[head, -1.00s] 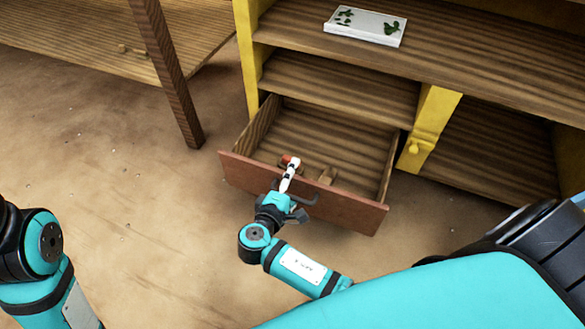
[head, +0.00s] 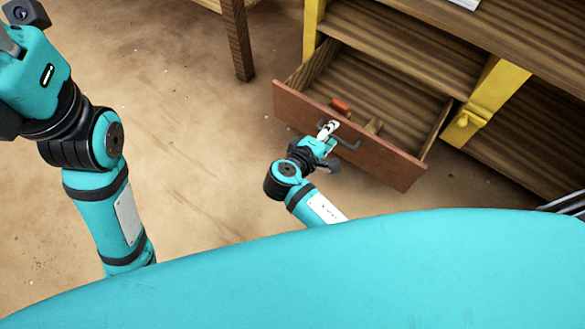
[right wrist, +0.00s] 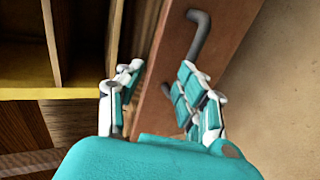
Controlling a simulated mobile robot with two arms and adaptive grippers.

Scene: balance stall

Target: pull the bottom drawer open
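The bottom drawer (head: 384,151) has a red-brown front and stands pulled out from the cabinet, its inside visible in the head view. A dark bar handle (head: 350,145) is on its front. My right gripper (head: 328,130) is at the handle and the top edge of the front. In the right wrist view its fingers (right wrist: 155,90) are apart, with the drawer front (right wrist: 176,62) between them. The handle (right wrist: 197,38) runs down behind the right-hand finger; contact is unclear. My left gripper (head: 32,75) is raised at the left edge of the head view, its fingertips out of frame.
A red object (head: 340,105) and a small wooden piece (head: 373,126) are in the drawer. A yellow cabinet post (head: 488,100) stands at its right. A dark wooden leg (head: 237,40) stands at the back. The sandy floor left of the drawer is clear.

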